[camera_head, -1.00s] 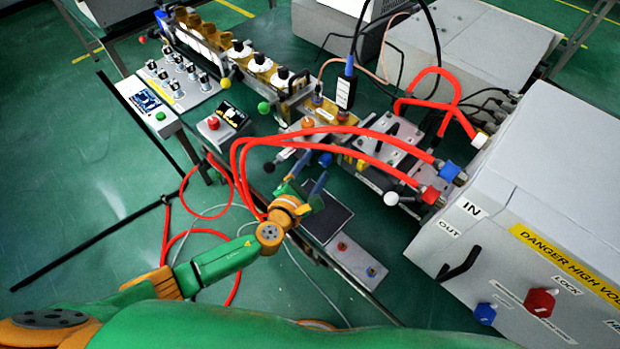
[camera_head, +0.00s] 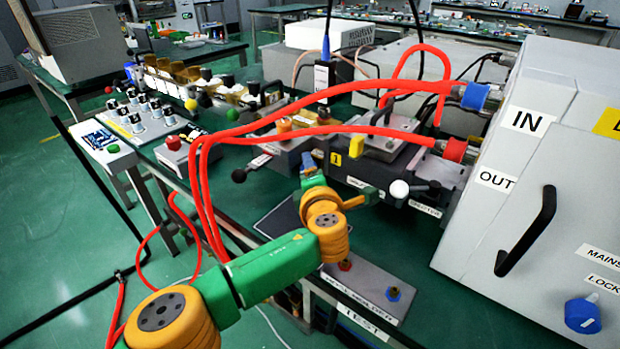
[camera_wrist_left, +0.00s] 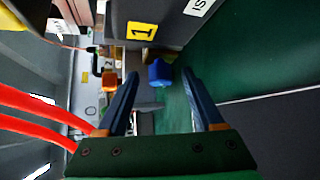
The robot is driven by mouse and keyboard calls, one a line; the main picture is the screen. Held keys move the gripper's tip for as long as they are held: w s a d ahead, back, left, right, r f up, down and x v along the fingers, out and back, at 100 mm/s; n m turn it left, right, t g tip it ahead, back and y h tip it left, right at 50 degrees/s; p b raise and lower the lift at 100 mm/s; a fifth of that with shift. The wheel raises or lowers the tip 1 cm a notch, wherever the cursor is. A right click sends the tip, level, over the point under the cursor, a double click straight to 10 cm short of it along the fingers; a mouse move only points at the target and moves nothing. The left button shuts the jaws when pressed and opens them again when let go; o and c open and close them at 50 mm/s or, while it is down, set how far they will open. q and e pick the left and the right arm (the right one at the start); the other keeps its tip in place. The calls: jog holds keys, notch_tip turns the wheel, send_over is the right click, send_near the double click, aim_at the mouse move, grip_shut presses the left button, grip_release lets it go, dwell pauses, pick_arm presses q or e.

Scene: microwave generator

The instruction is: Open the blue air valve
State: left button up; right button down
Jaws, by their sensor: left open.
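A small blue valve knob (camera_wrist_left: 160,72) shows in the left wrist view below the yellow "1" label, in the picture's gap between my left fingertips. I see no finger pressed on it, and its depth from the tips is hard to judge. In the head view a bit of blue (camera_head: 307,160), likely this knob, shows just beyond my left gripper (camera_head: 312,177). That gripper is open, its two dark blue fingers spread and empty. My wrist partly hides the spot. My right gripper is not in view.
An orange knob (camera_wrist_left: 109,81) sits left of the blue one. Red hoses (camera_head: 203,195) loop beside my left arm. A white ball knob (camera_head: 399,189) and a grey cabinet (camera_head: 540,190) with another blue knob (camera_head: 582,314) stand to the right.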

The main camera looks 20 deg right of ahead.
pick_arm(q)
jog(key=shift+w+f, duration=0.1)
jog(key=shift+w, duration=0.3)
jog(key=shift+c, duration=0.2)
grip_shut()
jog(key=r+n+g+p, duration=0.1)
jog(key=p, duration=0.3)
jog(key=r+n+g+h+p, duration=0.1)
jog(key=g+p, duration=0.1)
jog(key=p, duration=0.3)
jog(key=shift+w+a, duration=0.15)
jog(key=shift+f+n+g, duration=0.4)
jog(key=shift+f, duration=0.2)
jog(key=shift+o, duration=0.2)
grip_release()
